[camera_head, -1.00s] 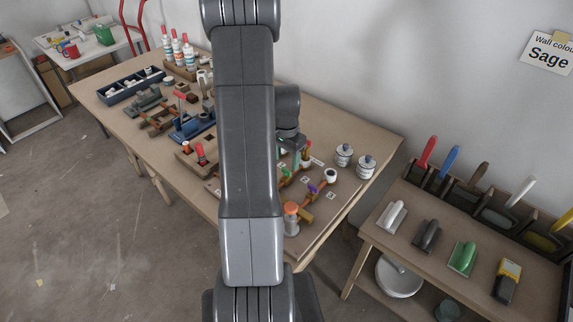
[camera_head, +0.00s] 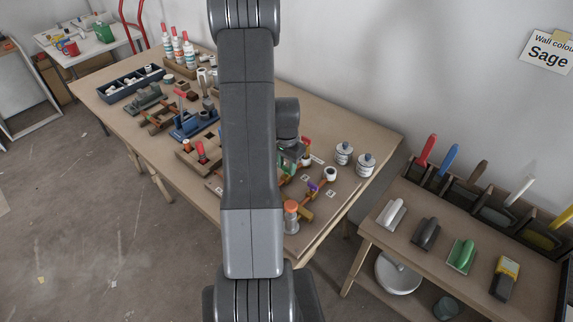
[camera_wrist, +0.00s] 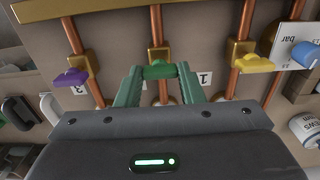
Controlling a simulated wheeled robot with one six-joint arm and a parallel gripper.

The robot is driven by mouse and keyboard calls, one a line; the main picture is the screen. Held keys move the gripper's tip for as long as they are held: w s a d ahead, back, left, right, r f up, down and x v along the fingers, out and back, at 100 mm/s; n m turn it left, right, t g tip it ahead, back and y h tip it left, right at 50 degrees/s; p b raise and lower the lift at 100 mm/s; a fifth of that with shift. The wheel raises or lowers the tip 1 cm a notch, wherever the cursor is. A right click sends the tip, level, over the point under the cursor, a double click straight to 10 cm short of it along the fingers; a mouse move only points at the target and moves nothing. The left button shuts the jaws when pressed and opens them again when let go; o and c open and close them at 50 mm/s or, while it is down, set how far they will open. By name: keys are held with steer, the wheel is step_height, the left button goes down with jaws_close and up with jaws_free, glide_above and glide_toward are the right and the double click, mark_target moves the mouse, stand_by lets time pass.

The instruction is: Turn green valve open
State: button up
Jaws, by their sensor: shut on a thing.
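In the wrist view the green valve handle (camera_wrist: 160,71) sits on a brass body on a vertical copper pipe (camera_wrist: 157,28). The handle lies crosswise to its pipe. My gripper (camera_wrist: 159,75) has its two green fingers on either side of the handle and is shut on it. In the head view my gripper (camera_head: 293,153) is at the pipe board, partly hidden by my arm, and the green handle is hard to make out there. A purple valve handle (camera_wrist: 71,77) is to the left and a yellow one (camera_wrist: 252,64) to the right.
A blue handle (camera_wrist: 306,54) and a "bar" label are at the right of the wrist view. White jars (camera_head: 366,165) stand on the bench (camera_head: 385,140) right of the board. An orange-topped part (camera_head: 291,207) is near the front edge. Tools fill the left bench.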

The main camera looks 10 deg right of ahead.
steer(key=n+b, duration=0.2)
steer(key=shift+f+n+b, duration=0.15)
steer(key=shift+n+b, duration=0.15)
steer(key=shift+n, duration=0.1)
steer(key=n+b, duration=0.3)
steer(key=n, duration=0.2)
steer(key=shift+n, duration=0.3)
steer(key=n+b, duration=0.1)
steer(key=n, duration=0.3)
steer(key=shift+b, duration=0.4)
steer(key=n+b, duration=0.1)
steer(key=n, duration=0.4)
steer(key=shift+r+n, duration=0.2)
steer(key=shift+n, duration=0.2)
steer(key=o, duration=1)
